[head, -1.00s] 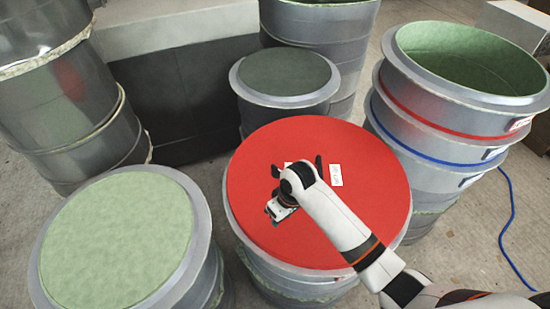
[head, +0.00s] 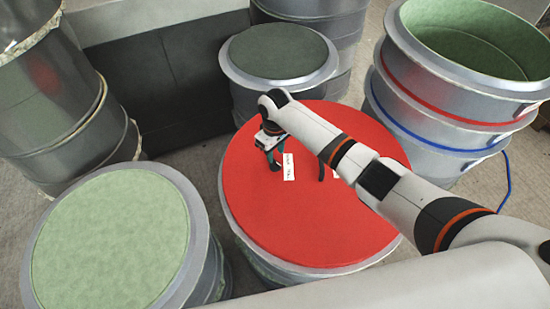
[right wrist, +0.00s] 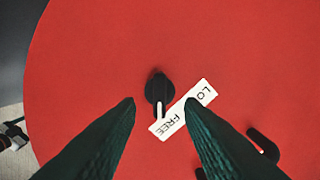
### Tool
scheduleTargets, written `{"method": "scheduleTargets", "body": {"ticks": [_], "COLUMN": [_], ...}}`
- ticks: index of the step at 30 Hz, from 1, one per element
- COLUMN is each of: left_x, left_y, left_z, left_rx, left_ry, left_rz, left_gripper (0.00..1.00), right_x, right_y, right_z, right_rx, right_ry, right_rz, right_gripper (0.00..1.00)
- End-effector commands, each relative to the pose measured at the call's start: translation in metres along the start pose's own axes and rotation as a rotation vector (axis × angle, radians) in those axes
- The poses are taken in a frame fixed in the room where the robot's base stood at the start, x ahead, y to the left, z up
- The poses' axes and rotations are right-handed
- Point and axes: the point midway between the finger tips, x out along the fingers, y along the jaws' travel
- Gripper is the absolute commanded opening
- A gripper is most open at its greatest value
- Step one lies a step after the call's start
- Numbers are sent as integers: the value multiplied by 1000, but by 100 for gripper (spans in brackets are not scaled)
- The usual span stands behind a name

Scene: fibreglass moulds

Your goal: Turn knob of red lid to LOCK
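The red lid (head: 300,230) covers a grey drum in the middle of the head view. In the right wrist view its black knob (right wrist: 158,88) stands between my fingertips, with its white mark pointing down the picture toward the FREE end of the white label (right wrist: 180,108). The LO end of the label is at the upper right. My right gripper (head: 273,158) is over the lid's upper left part; its green fingers (right wrist: 160,104) are open on both sides of the knob, not visibly touching it. The knob is not clear in the head view. My left gripper is not in view.
A black handle (right wrist: 263,146) stands on the lid beside the label. A green-topped mould (head: 110,240) is at the left, a dark-topped one (head: 278,50) behind. An open green-lined stack (head: 470,40) is at the right. Tall metal drums (head: 55,95) stand at the far left.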

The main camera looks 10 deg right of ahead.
Motion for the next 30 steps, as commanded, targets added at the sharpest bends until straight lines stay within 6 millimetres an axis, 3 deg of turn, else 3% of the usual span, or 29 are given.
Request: {"method": "scheduleTargets", "body": {"ticks": [3, 7, 19, 20, 26, 30], "left_x": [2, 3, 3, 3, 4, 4], "left_y": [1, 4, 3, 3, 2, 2], "left_z": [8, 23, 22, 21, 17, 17], "left_rx": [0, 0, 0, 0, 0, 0], "left_ry": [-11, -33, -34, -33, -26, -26], "left_rz": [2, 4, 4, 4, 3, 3], "left_gripper": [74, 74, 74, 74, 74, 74], "right_x": [22, 37, 45, 45, 45, 45], "right_y": [1, 0, 0, 0, 0, 0], "right_z": [0, 0, 0, 0, 0, 0], "right_rx": [-1, 0, -2, -2, -1, -2], "right_ry": [2, 2, -1, -1, -1, -1], "right_rz": [0, 1, -1, -1, -1, -1], "right_gripper": [35, 35, 35, 33, 0, 0]}}
